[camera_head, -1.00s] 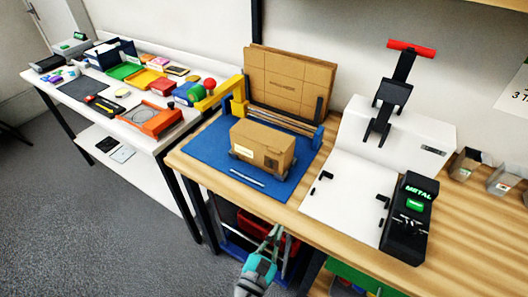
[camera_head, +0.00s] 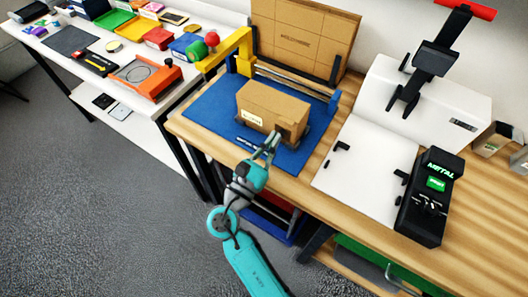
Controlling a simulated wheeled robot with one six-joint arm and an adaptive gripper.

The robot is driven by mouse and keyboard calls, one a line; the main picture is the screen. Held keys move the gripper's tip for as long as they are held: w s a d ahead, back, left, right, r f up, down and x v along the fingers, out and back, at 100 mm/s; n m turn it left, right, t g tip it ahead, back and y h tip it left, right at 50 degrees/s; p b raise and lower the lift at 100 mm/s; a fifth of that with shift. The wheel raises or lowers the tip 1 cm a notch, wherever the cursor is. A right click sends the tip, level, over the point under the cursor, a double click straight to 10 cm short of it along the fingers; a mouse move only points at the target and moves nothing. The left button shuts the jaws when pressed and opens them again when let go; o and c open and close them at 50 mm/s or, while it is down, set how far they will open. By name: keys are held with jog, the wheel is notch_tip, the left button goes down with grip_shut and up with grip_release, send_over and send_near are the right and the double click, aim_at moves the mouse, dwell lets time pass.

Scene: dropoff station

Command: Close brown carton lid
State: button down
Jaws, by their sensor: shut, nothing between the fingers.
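The brown carton (camera_head: 270,102) sits on a blue mat (camera_head: 208,108) on the wooden bench. A pale label shows on its front face. Its top looks flat and covered, but I cannot tell whether the lid is fully down. My gripper (camera_head: 273,141) is shut and empty, in front of the carton's lower right end. It overlaps the carton's near edge in the picture, and I cannot tell whether it touches. A dark patch shows on the carton's right end just above my fingers.
A cardboard panel (camera_head: 303,36) stands behind the mat. A yellow arm (camera_head: 228,50) rises at the mat's back left. A white press with a black lever (camera_head: 437,58) and a METAL display box (camera_head: 428,200) are to the right. A white table with trays stands left.

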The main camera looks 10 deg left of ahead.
jog(key=shift+x, duration=1.55)
jog(key=shift+r, duration=0.1)
notch_tip(320, 180, up, 7)
jog(key=w+g+y, duration=0.1)
jog(key=g, duration=0.3)
jog(key=shift+d+r+y, duration=0.2)
jog(key=shift+d+y, duration=0.05)
jog(key=shift+y, duration=0.05)
jog(key=shift+w, duration=0.15)
